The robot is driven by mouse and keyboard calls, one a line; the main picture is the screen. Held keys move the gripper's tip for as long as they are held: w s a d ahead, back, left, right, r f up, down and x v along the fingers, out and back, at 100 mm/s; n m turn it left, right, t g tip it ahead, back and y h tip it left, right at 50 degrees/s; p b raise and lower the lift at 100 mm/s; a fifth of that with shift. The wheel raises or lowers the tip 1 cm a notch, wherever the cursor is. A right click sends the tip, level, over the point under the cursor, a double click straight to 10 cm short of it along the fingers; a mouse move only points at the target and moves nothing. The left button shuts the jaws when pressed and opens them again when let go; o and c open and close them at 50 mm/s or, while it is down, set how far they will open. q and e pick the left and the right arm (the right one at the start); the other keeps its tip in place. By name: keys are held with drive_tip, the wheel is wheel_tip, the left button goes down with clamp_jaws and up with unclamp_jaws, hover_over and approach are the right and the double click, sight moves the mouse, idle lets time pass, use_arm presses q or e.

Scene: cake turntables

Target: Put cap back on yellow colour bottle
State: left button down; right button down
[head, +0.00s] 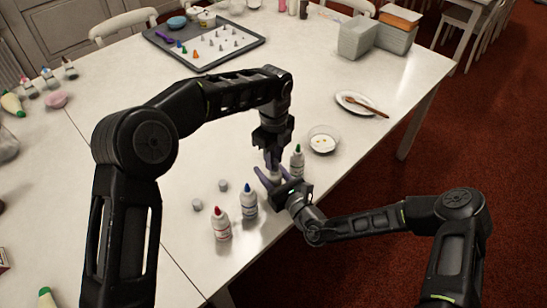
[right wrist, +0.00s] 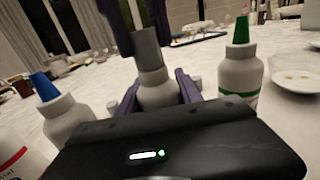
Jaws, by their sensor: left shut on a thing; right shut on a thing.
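A white bottle (right wrist: 158,88) stands upright in the middle of the right wrist view, between the purple fingers of my right gripper (right wrist: 160,100). My right gripper (head: 272,184) is shut on its body in the head view. A grey cap (right wrist: 147,48) sits over the bottle's top, in line with it; I cannot tell whether it is fully seated. The cap hides the nozzle, so its yellow colour does not show. My left gripper (head: 272,160) points down from above and is shut on the cap.
A green-tipped bottle (head: 297,162) stands close on the right. A blue-tipped bottle (head: 249,201) and a red-tipped bottle (head: 221,224) stand on the left. Two loose grey caps (head: 222,185) lie nearby.

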use_arm(q)
drive_tip(key=m, duration=0.5)
drive_tip(key=shift+m, duration=0.3)
drive_tip(key=m, duration=0.2)
drive_tip(key=shift+m, duration=0.4)
drive_tip(key=c, duration=1.3)
unclamp_jaws()
drive_tip(key=shift+r, duration=2.25)
drive_tip(key=shift+d, duration=0.1)
